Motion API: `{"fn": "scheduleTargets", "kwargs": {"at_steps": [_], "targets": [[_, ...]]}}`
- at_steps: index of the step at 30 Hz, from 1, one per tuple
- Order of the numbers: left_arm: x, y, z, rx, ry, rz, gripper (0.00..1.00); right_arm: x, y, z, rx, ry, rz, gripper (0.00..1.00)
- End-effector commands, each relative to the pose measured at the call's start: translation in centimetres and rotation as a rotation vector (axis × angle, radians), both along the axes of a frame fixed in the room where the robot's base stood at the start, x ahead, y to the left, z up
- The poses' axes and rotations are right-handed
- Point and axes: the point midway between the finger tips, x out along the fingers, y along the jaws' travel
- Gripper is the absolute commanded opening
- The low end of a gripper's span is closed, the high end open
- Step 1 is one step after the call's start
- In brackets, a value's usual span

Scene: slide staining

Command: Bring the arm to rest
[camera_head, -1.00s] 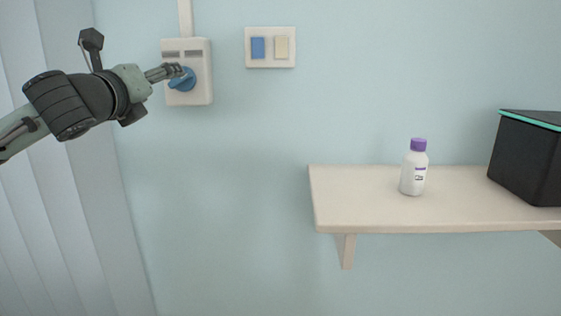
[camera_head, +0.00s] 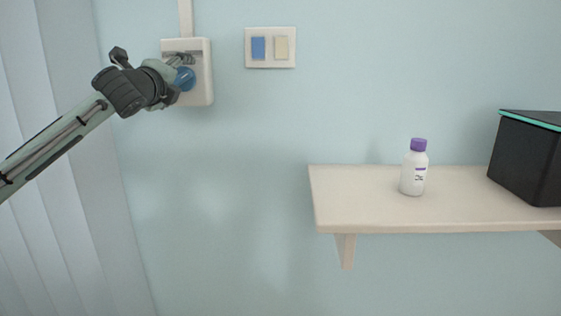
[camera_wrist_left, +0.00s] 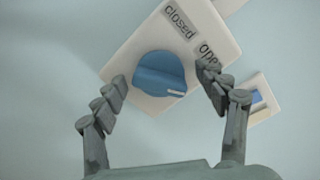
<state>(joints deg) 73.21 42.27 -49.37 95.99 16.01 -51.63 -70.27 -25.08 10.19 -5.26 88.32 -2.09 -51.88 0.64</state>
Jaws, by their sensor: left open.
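My left gripper (camera_head: 181,68) is raised at the upper left, in front of a white wall box (camera_head: 201,84) with a blue round knob (camera_head: 185,80). In the left wrist view the gripper (camera_wrist_left: 166,92) is open, with a finger on either side of the blue knob (camera_wrist_left: 160,74). I cannot tell whether the fingers touch it. My right gripper is not in view.
A switch plate (camera_head: 270,62) with a blue and a cream rocker is on the wall right of the box. A wall shelf (camera_head: 350,199) holds a white bottle with a purple cap (camera_head: 413,172) and a black bin (camera_head: 528,165). The wall between is clear.

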Motion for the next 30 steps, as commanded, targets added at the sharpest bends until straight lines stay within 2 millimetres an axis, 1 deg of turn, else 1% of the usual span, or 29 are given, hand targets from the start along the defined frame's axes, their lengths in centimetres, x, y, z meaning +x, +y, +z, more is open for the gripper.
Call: {"fn": "scheduleTargets", "kwargs": {"at_steps": [1, 15, 21, 25, 30], "targets": [[0.01, -0.09, -0.15, -0.080, 0.005, -0.001, 0.72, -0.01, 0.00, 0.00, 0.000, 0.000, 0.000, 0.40], [0.00, -0.10, -0.25, -0.911, 0.034, -0.001, 0.72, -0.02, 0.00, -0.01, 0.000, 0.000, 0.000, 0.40], [-0.02, -0.09, -0.20, -1.238, 0.045, -0.001, 0.72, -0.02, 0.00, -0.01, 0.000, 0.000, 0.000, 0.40], [-0.02, -0.06, -0.19, -1.380, 0.049, 0.000, 0.72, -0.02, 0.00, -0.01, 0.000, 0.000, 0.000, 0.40], [-0.03, -0.03, -0.15, -1.469, 0.051, 0.000, 0.72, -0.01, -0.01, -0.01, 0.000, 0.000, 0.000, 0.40]]}}
